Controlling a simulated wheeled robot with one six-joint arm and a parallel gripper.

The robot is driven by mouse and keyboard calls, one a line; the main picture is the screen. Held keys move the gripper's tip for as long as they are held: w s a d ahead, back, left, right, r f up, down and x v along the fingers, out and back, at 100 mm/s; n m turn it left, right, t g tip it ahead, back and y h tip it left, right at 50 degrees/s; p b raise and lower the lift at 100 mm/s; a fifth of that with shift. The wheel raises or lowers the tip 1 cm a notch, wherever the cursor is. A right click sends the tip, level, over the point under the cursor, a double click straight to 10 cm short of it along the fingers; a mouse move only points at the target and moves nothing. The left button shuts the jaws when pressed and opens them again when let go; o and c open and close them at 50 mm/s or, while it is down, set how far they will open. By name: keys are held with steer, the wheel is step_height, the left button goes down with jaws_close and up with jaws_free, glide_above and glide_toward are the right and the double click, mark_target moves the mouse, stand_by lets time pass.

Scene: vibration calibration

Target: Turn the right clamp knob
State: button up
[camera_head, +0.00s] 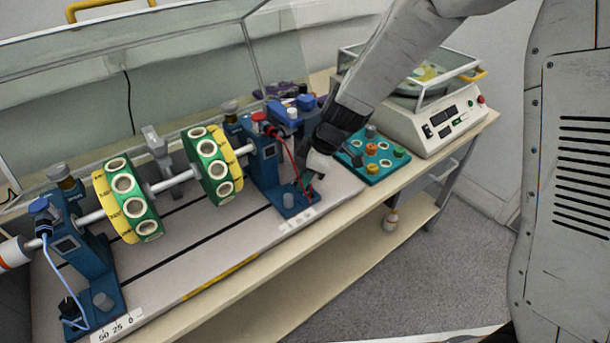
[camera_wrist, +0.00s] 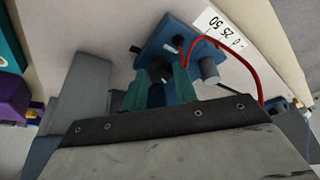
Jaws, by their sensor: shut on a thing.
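The right blue stand (camera_head: 264,160) holds the right end of the shaft, and its blue foot also shows in the wrist view (camera_wrist: 170,42). A dark round clamp knob (camera_wrist: 160,69) on the foot sits between the green fingertips of my gripper (camera_wrist: 158,82), which is shut on it. In the head view my gripper (camera_head: 314,172) reaches down beside the stand and hides this knob. A grey cylindrical knob (camera_wrist: 208,70) stands on the same foot, apart from the fingers, and also shows in the head view (camera_head: 288,200).
A red cable (camera_wrist: 248,66) loops close to my gripper. The shaft carries two green-and-yellow discs (camera_head: 126,199) (camera_head: 212,165) towards the left stand (camera_head: 92,262). A teal tray (camera_head: 356,163) and a white balance (camera_head: 445,122) stand to the right.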

stand_by(0.4)
steer(key=o, duration=1)
steer(key=shift+d, duration=0.1)
steer(key=shift+r, duration=0.1)
steer(key=v, duration=0.7)
steer(key=shift+d+r, duration=0.15)
steer(key=shift+r, duration=0.15)
